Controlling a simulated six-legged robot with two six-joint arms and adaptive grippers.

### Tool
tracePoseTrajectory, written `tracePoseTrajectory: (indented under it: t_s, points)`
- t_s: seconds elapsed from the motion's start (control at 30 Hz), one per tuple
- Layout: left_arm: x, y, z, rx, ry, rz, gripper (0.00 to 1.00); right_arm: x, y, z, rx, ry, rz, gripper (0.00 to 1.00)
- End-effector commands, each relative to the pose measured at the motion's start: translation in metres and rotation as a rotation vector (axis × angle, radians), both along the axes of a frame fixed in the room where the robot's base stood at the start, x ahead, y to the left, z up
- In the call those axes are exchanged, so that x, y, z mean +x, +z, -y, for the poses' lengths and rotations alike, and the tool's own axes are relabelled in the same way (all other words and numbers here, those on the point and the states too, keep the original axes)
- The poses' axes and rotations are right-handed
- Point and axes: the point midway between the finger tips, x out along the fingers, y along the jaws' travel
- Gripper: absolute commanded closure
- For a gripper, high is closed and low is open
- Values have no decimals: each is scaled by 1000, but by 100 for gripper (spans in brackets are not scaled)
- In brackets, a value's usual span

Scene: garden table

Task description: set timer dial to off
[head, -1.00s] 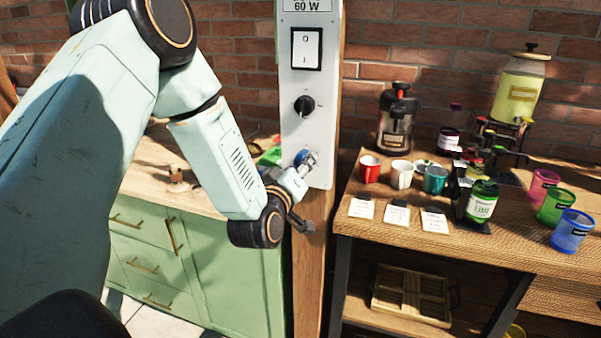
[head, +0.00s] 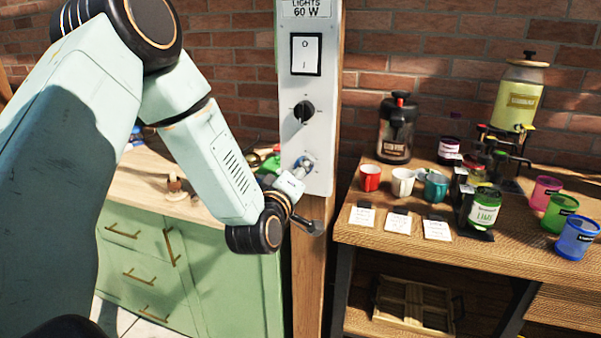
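A white control panel (head: 317,140) is fixed to a wooden post. It carries a black timer dial (head: 304,111) at mid height, with tiny marks around it that are too small to read. A black-framed rocker switch (head: 306,54) marked O and I sits above the dial. My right gripper is not in view.
A green cabinet (head: 150,255) stands left behind my arm. A brick wall is behind.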

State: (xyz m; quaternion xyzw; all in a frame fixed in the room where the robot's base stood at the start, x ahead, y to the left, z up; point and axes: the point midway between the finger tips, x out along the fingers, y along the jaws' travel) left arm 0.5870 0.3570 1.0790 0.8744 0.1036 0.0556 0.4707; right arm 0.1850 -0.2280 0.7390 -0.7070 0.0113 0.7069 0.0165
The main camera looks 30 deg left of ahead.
Motion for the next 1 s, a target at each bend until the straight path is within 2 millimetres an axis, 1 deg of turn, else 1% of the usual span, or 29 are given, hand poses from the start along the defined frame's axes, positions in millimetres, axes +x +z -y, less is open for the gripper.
tracePoseTrajectory:
  t_s: [0.1, 0.13, 0.37, 0.4, 0.63, 0.73, 0.87, 1.0]
  points:
    - [0, 1, 0, -1, 1, 2, 94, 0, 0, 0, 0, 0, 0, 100]
    - [0, 1, 0, -1, 1, 2, 60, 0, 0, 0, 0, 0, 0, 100]
    - [0, 0, 0, 0, 0, 1, 41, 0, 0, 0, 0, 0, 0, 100]
    - [0, 0, 0, 0, 0, 1, 39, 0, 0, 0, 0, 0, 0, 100]
    - [0, 0, 0, 0, 0, 0, 39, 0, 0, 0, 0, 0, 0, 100]
    - [-4, 0, 0, 0, 1, 1, 39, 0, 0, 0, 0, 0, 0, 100]
    - [-18, 0, 4, -3, 1, -1, 39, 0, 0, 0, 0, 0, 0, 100]
    - [-41, 0, 9, -3, 0, -1, 39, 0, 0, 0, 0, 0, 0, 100]
